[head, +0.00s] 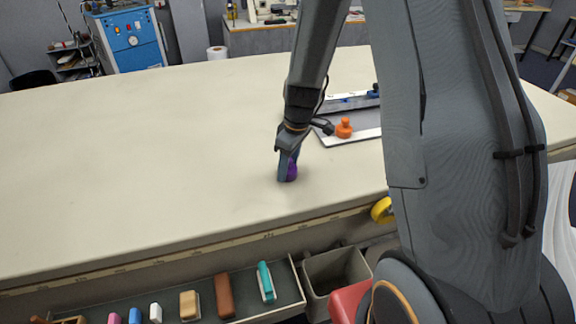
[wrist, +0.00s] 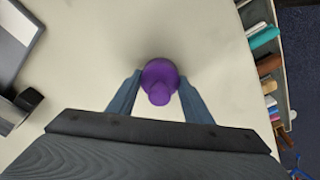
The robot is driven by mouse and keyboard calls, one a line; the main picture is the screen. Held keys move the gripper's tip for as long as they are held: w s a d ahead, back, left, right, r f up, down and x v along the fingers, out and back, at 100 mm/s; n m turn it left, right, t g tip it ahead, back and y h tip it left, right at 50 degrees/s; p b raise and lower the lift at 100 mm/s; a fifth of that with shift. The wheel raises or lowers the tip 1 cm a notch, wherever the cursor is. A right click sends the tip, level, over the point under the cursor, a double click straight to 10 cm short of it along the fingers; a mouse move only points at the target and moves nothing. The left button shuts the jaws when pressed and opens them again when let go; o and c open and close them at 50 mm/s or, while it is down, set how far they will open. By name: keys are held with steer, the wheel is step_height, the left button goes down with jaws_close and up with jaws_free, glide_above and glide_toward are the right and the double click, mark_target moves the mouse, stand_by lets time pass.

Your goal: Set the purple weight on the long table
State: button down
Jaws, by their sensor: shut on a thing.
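The purple weight (wrist: 159,78) is a round body with a smaller knob on top. My gripper (wrist: 158,88) is shut on it, with one blue-grey finger on each side. In the head view the purple weight (head: 292,171) shows partly behind the fingers of my gripper (head: 287,172). It is upright at the surface of the long table (head: 150,150), near the front edge.
A grey tray (head: 358,138) holding an orange weight (head: 344,128) and blue pieces lies behind and right of my gripper. An open drawer (head: 85,314) with several coloured blocks and a grey bin (head: 336,272) are below the front edge. The table's left side is clear.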

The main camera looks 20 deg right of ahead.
mark_target(293, 170)
steer(key=c, duration=0.9)
jaws_free()
steer(key=shift+f, duration=0.1)
step_height(293, 170, up, 11)
steer(key=s+d+b, duration=0.1)
steer(key=b, duration=0.2)
steer(key=s+m, duration=0.3)
steer(key=s, duration=0.2)
steer(key=s+f+m, duration=0.1)
steer(key=s+m, duration=0.2)
steer(key=s, duration=0.2)
steer(key=s+a+f+m+h, duration=0.1)
steer(key=s+m, duration=0.2)
steer(key=s, duration=0.3)
steer(key=shift+a+f, duration=0.1)
steer(key=shift+f, duration=0.05)
